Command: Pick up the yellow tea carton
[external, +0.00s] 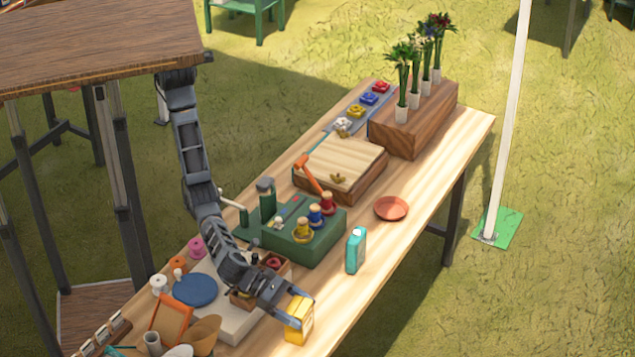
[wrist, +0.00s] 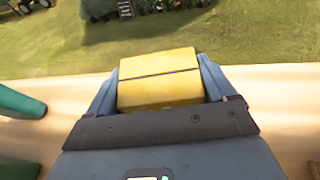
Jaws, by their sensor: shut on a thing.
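The yellow tea carton (external: 299,320) is at the near end of the long wooden table, by its right edge. My gripper (external: 291,304) is shut on it from the upper left. In the wrist view the carton (wrist: 158,79) fills the space between the two fingers of my gripper (wrist: 158,90), with a dark seam line across its face. The carton looks upright. I cannot tell whether its base touches the table.
A teal carton (external: 356,250) stands a short way up the table. A green box (external: 300,245) with small bottles and a small wooden tray (external: 246,298) of items lie left of it. A terracotta saucer (external: 391,208) is further back. The table's right strip (external: 375,280) is clear.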

